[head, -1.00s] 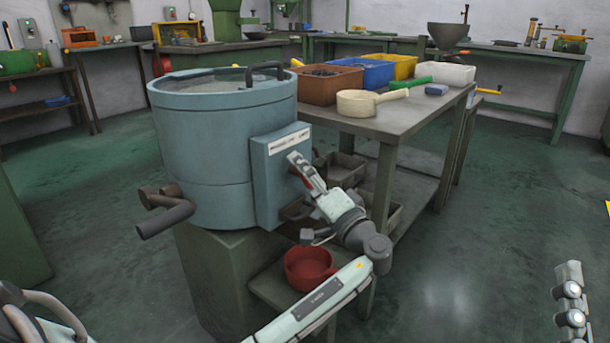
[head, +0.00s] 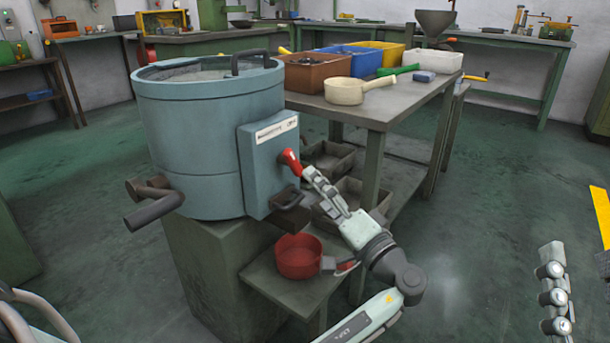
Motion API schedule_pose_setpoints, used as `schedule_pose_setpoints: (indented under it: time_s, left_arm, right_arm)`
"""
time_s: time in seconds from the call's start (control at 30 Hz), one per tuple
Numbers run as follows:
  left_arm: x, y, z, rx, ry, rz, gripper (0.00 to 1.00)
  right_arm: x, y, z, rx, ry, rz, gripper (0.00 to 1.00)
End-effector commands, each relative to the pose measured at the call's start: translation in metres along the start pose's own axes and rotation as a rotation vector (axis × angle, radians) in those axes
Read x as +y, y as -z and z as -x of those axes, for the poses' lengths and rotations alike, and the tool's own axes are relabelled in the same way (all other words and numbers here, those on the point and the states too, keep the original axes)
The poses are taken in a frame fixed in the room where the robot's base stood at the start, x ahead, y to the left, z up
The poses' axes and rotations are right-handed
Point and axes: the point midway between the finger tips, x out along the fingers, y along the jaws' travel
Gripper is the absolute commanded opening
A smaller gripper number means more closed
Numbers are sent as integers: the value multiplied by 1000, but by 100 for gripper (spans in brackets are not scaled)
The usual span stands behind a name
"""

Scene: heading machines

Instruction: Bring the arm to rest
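My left gripper (head: 322,188) is at the end of the pale arm that rises from the bottom of the head view. Its fingers point up and left toward the front box of the blue-grey round vessel (head: 205,140). The fingertips are just below and right of a red lever (head: 291,161) on that box. They look apart from it, but the depth is hard to judge. The fingers are seen edge-on, so whether they are parted is unclear. No object shows in them.
A red pan (head: 298,257) sits on a low shelf beneath the arm. The table (head: 400,112) behind holds a cream ladle (head: 345,91) and several bins. Open floor (head: 490,200) lies right of the table.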

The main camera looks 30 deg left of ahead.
Motion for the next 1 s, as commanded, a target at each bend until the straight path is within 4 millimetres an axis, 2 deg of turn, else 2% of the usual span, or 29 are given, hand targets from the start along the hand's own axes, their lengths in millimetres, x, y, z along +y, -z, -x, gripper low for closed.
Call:
schedule_pose_setpoints:
  time_s: [0.1,0.2,0.77,0.87,0.97,1.0]
  left_arm:
    - [1,0,15,0,-2,-1,95]
    - [0,0,21,0,-1,0,95]
    - [2,0,22,5,-8,-1,95]
    - [18,0,25,52,-92,-7,95]
    - [56,4,41,180,-303,10,95]
    - [72,6,54,251,-415,35,95]
  right_arm:
    - [0,0,0,0,0,0,40]
    - [0,0,0,0,0,0,40]
    - [0,0,0,0,0,0,40]
    - [0,0,0,0,0,0,40]
    - [0,0,0,0,0,0,40]
    - [0,0,0,0,0,0,40]
